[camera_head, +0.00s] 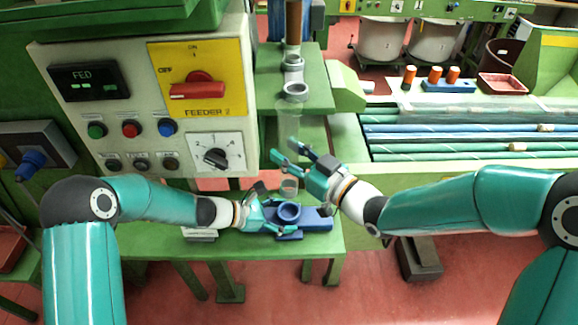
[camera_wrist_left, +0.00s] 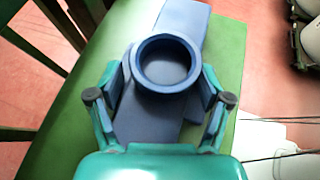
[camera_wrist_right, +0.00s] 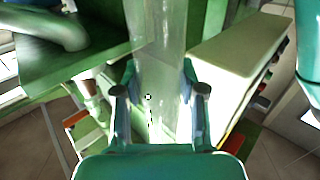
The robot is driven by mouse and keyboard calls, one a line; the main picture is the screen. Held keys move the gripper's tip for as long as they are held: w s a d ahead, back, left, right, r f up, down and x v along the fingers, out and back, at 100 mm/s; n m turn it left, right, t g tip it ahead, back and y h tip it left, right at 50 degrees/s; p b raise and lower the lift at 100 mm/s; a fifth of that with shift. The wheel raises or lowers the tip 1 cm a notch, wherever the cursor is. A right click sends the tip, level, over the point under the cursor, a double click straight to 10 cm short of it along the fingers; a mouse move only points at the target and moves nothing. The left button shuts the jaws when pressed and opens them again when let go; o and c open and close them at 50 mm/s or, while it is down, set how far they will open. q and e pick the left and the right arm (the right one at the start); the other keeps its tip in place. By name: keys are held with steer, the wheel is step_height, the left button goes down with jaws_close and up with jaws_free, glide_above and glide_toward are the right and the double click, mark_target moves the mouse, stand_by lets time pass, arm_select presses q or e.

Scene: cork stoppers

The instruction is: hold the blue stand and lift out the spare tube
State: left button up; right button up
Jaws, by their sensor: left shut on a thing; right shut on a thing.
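The blue stand (camera_head: 318,222) lies on the green table, with a round socket on its base. My left gripper (camera_head: 283,215) is shut on the socket, one finger on each side. In the left wrist view the stand's socket (camera_wrist_left: 166,66) looks empty. The spare tube (camera_head: 291,122) is clear and roughly upright above the stand. My right gripper (camera_head: 290,157) is shut around it; the tube also shows between the fingers in the right wrist view (camera_wrist_right: 157,60). The tube's lower end (camera_head: 289,187) appears just above the socket, apart from it.
The feeder control panel (camera_head: 150,100) stands close on the left. A grey ring fitting (camera_head: 295,91) on a green machine is right behind the tube's top. Several orange corks (camera_head: 436,75) in a blue rack and a red tray (camera_head: 502,86) are farther back right.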

arm_select(q)
steer(key=shift+s+f, duration=0.15)
steer(key=shift+f, duration=0.1)
arm_select(e)
steer(key=shift+r, duration=0.3)
arm_select(q)
steer(key=o, duration=0.8)
